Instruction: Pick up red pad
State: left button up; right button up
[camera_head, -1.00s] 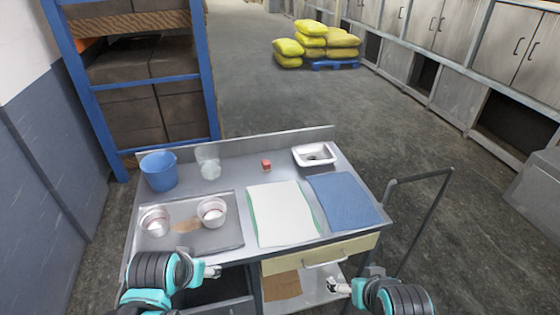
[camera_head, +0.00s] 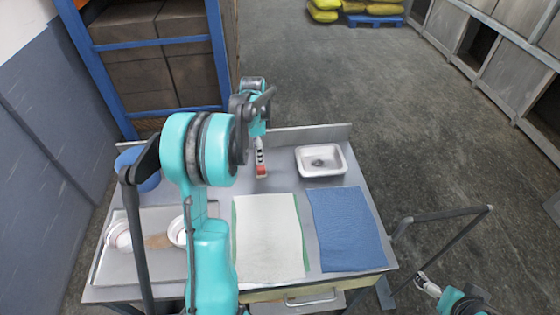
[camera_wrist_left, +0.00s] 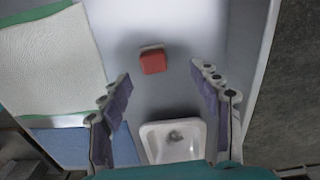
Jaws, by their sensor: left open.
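The red pad (camera_wrist_left: 153,63) is a small red block on the metal cart top. In the left wrist view it lies beyond and between my left gripper's fingertips, with a pale edge showing behind it. In the head view the red pad (camera_head: 261,171) shows just below my left gripper (camera_head: 260,146), near the cart's back edge. My left gripper, also in the left wrist view (camera_wrist_left: 160,75), is open and empty, its fingers spread wide. My right gripper (camera_head: 427,284) is at the lower right, off the cart; its jaws are too small to read.
A white tray (camera_head: 336,160) with a dark item stands right of the pad. A white cloth (camera_head: 268,240) and a blue cloth (camera_head: 347,232) lie in front. White cups (camera_head: 118,236) stand on a tray at left, and a blue bucket (camera_head: 140,180) is partly behind my arm.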

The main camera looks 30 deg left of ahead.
aim_at(261, 170)
pick_arm(q)
jog(key=shift+s+d+f+b, duration=0.1)
jog(key=shift+s+f+b, duration=0.1)
jog(key=shift+f, duration=0.45)
jog(key=shift+s+d+f+b, duration=0.1)
jog(key=shift+f+b, duration=0.1)
jog(key=shift+f, duration=0.4)
jog(key=f, duration=0.1)
jog(key=f+b, duration=0.1)
jog(key=f, duration=0.2)
jog(key=shift+d+f+b, duration=0.3)
jog(key=shift+d+f, duration=0.05)
jog(key=shift+f, duration=0.05)
jog(key=c, duration=1.3)
